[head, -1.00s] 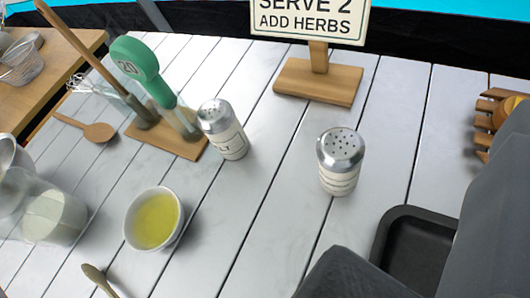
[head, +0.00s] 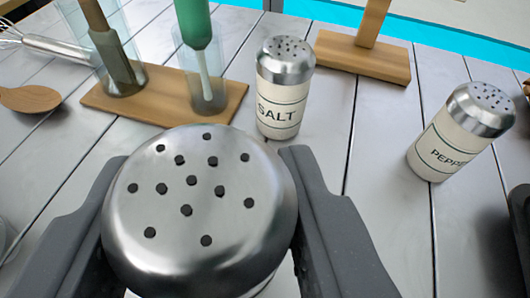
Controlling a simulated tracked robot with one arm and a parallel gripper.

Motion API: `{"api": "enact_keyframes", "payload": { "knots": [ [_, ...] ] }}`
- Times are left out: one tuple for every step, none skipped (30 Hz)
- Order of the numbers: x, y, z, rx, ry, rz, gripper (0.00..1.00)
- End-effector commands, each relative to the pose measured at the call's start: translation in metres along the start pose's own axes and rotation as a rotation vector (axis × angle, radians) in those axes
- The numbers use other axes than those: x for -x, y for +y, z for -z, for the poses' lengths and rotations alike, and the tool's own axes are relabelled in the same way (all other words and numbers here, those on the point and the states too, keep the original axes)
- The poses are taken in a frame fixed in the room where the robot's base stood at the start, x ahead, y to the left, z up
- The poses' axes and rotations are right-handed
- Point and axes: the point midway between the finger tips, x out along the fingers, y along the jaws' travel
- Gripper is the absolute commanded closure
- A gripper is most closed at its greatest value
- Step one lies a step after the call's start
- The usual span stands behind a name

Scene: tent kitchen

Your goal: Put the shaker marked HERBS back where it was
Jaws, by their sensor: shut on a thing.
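A shaker with a perforated metal cap (head: 200,215) is between the two dark fingers of my gripper (head: 200,200), large at the front of the view. Its label is hidden, so I cannot read its marking. My gripper is shut on it. The shaker marked SALT (head: 280,100) stands upright on the table beyond it, to the right. The shaker marked PEPPER (head: 455,140) stands farther right.
A wooden stand (head: 160,110) with tools in clear tubes is behind the held shaker, at left. A wooden sign base (head: 362,58) stands at the back. A wooden spoon (head: 30,98) and whisk lie at left. Slatted table (head: 390,225) is bare between SALT and PEPPER.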

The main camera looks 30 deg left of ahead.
Motion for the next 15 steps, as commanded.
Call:
{"api": "enact_keyframes", "payload": {
  "knots": [
    [-0.001,-0.005,-0.004,0.004,0.002,0.012,0.85],
    [-0.001,-0.007,-0.004,0.007,0.003,0.017,0.85],
    [-0.001,-0.009,-0.003,0.008,0.004,0.022,0.85],
    [-0.001,-0.009,-0.003,0.009,0.003,0.024,0.85],
    [-0.002,-0.009,-0.002,0.009,0.003,0.025,0.85],
    [-0.003,-0.007,-0.001,0.010,0.002,0.024,0.85],
    [-0.003,-0.005,0.000,0.012,0.001,0.022,0.85],
    [-0.004,-0.003,0.001,0.011,0.000,0.021,0.85],
    [-0.006,0.000,0.001,0.012,-0.001,0.020,0.85],
    [-0.008,0.002,0.002,0.012,-0.001,0.020,0.85],
    [-0.010,0.004,0.003,0.011,0.000,0.022,0.85],
    [-0.012,0.006,0.003,0.013,-0.001,0.023,0.85],
    [-0.014,0.007,0.003,0.012,-0.001,0.023,0.85],
    [-0.015,0.009,0.003,0.012,-0.002,0.024,0.85],
    [-0.017,0.010,0.003,0.014,-0.001,0.027,0.85]
  ]
}}
